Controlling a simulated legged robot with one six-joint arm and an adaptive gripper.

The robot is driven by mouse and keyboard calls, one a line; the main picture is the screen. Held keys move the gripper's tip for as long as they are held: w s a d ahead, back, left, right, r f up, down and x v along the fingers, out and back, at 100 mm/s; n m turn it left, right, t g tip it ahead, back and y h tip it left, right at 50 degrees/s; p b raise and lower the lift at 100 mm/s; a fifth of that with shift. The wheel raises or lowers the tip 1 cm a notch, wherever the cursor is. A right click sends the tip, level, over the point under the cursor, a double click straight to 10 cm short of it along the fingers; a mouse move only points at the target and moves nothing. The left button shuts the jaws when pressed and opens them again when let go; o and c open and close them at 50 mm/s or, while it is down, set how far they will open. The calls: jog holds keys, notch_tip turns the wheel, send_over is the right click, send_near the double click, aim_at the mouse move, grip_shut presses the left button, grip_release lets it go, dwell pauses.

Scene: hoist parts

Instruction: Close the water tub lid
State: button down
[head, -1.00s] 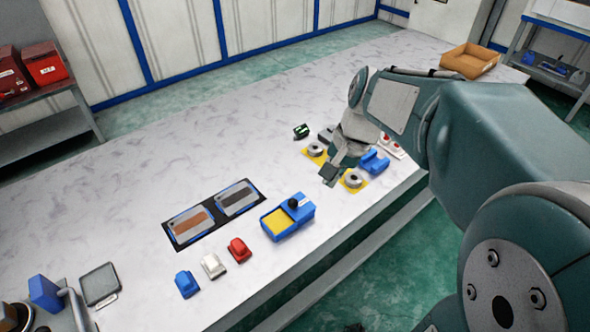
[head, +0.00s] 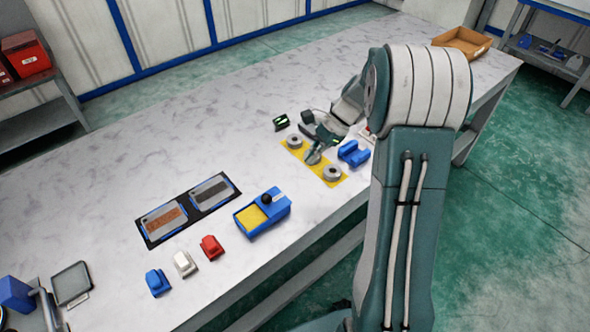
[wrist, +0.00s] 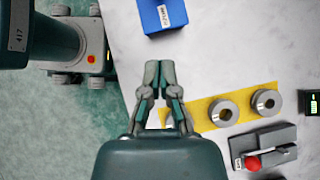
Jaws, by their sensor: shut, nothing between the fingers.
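I cannot pick out a water tub or its lid with certainty in either view. At the lower left of the head view, a grey square panel (head: 72,283) and a blue block (head: 14,293) stand at the table's end, partly beside a piece cut off by the frame edge. My gripper (head: 312,157) is far to the right of these, low over the yellow strip (head: 334,181). In the wrist view my gripper (wrist: 160,68) is shut and empty, beside the yellow strip (wrist: 200,121).
Grey rings (wrist: 266,102) sit on the strip, with a blue cradle (head: 354,153) nearby. A blue box (head: 262,214) with a black knob, small red (head: 212,247), white (head: 184,263) and blue (head: 158,282) pieces, and a black tray (head: 150,236) lie between. The table's left rear is clear.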

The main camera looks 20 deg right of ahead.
send_near(278, 199)
jog(key=x, duration=0.2)
jog(key=shift+s+a+f, duration=0.1)
jog(key=shift+a+f, duration=0.1)
jog(key=shift+f, duration=0.15)
jog(key=a, duration=0.2)
jog(key=a+f, duration=0.1)
jog(key=a, duration=0.1)
jog(key=shift+s+f, duration=0.1)
jog(key=shift+s, duration=0.15)
jog(key=shift+a, duration=0.3)
jog(key=a, duration=0.2)
jog(key=s+a, duration=0.1)
jog(key=a, duration=0.1)
jog(key=s+a, duration=0.1)
jog(key=a, duration=0.2)
jog(key=shift+s+a, duration=0.1)
jog(key=shift+s, duration=0.1)
